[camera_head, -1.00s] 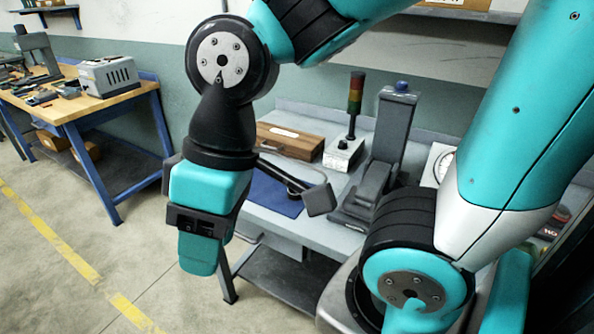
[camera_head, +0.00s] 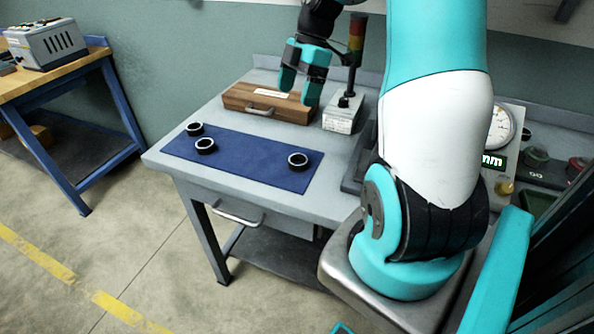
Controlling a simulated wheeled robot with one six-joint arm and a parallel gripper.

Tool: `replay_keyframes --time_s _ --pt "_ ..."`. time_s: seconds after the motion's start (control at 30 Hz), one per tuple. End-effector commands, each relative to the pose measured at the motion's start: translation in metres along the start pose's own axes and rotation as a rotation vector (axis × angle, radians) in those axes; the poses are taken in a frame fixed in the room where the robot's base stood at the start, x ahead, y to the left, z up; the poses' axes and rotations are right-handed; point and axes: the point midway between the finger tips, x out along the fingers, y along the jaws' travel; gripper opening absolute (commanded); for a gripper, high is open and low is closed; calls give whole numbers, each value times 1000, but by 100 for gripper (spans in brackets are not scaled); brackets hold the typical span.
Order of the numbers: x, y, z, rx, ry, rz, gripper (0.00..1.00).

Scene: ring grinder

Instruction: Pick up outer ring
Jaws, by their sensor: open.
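Three dark rings lie on a blue mat (camera_head: 250,166) on the grey workbench. One ring (camera_head: 195,129) is at the mat's left back, one ring (camera_head: 205,146) is just in front of it, and one ring (camera_head: 298,161) is toward the right end. I cannot tell which of them is the outer ring. My gripper (camera_head: 299,95) points down, open and empty, above the back of the bench near the wooden case. It is behind the mat and apart from the rings.
A wooden case (camera_head: 240,97) and a signal tower (camera_head: 343,112) stand at the bench's back. A dial gauge (camera_head: 502,125) is at the right, partly behind my arm. Another workbench (camera_head: 60,84) is at the left. The mat's middle is clear.

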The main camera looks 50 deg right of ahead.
Motion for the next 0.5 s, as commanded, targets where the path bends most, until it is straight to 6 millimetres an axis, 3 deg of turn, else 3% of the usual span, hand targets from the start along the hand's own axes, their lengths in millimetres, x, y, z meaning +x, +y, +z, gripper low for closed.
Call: replay_keyframes --time_s 0.03,0.17,0.27,0.5 --pt "4 2 27 -23 9 3 85" --pt "4 2 62 -95 20 11 85" --pt "13 2 68 -117 25 10 85" --pt "64 2 65 -120 27 5 85"
